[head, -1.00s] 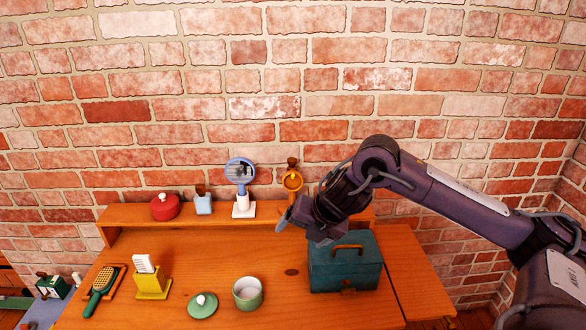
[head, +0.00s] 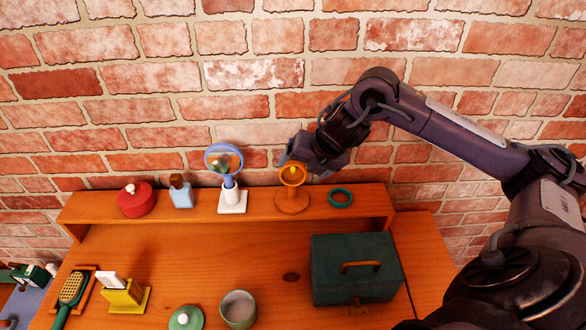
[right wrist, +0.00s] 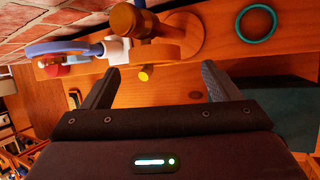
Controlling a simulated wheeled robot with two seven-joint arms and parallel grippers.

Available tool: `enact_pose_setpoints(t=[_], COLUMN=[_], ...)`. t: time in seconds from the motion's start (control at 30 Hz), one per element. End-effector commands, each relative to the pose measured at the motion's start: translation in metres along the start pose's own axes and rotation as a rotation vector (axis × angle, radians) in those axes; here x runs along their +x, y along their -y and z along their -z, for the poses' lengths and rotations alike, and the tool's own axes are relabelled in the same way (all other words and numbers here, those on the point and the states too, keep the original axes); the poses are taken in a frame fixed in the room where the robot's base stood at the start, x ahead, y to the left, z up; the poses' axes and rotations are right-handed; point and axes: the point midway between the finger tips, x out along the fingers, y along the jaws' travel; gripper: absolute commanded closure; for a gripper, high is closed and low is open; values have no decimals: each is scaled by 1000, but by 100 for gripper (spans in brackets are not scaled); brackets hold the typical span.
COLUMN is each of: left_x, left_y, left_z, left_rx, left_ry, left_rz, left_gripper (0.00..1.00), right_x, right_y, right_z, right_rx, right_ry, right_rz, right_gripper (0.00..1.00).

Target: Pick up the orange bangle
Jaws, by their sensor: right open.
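The orange bangle (head: 292,184) hangs upright on a brown wooden stand (head: 292,203) on the raised shelf at the back of the desk. In the right wrist view the orange bangle (right wrist: 168,55) shows nearly edge-on by the stand's peg (right wrist: 128,20), just ahead of the fingertips. My right gripper (head: 298,160) is beside and slightly behind the top of the bangle, partly hidden by it in the head view. In the wrist view the right gripper's fingers (right wrist: 160,72) are wide apart with nothing held between them. My left gripper is not in view.
A teal ring (head: 340,198) lies flat right of the stand. A blue mirror (head: 232,203) on a white base and a small light-blue bottle (head: 181,197) stand to the left, beside a red pot (head: 136,201). A dark teal box (head: 355,282) sits on the desk below. The brick wall is close behind.

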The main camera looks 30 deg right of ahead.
Motion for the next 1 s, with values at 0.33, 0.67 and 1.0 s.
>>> enact_pose_setpoints(t=[0.33, 0.67, 1.0], left_x=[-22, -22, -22], left_y=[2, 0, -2], left_z=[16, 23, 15], left_rx=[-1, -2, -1], left_ry=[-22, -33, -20], left_rz=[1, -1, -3], left_gripper=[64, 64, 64], right_x=[46, 54, 53], right_y=[-7, -6, -6], right_z=[-5, -5, -5], right_rx=[2, 0, 0], right_ry=[-3, 0, 0], right_rz=[0, 1, 0], right_gripper=[17, 19, 63])
